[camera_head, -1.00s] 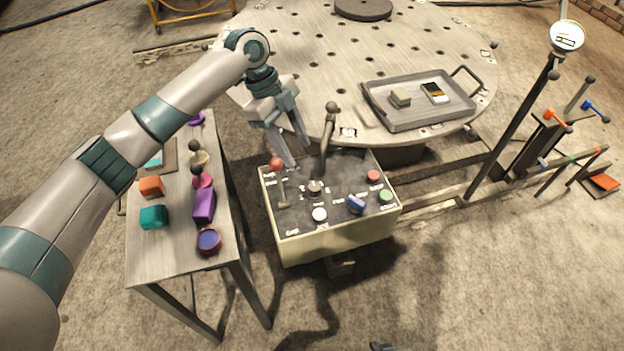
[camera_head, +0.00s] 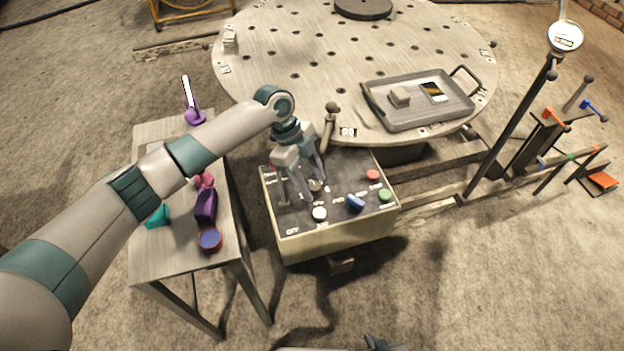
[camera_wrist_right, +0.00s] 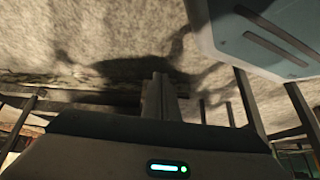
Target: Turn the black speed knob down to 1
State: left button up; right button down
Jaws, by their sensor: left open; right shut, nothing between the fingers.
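The dark speed knob (camera_head: 315,186) is on the control box's (camera_head: 330,240) dark top panel, partly hidden by my left gripper. My left gripper (camera_head: 317,192) is open, pointing down, with its fingers at either side of the knob; I cannot tell whether they touch it. The knob's pointer and scale are too small to read. My right gripper (camera_wrist_right: 160,97) is shut and empty in the right wrist view, over bare floor; only a dark part of that arm shows at the bottom edge of the head view.
A side table (camera_head: 165,262) stands left; a tray (camera_head: 432,122) lies on the round table.

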pick_arm(q)
jog(key=shift+c, duration=0.3)
jog(key=c, duration=1)
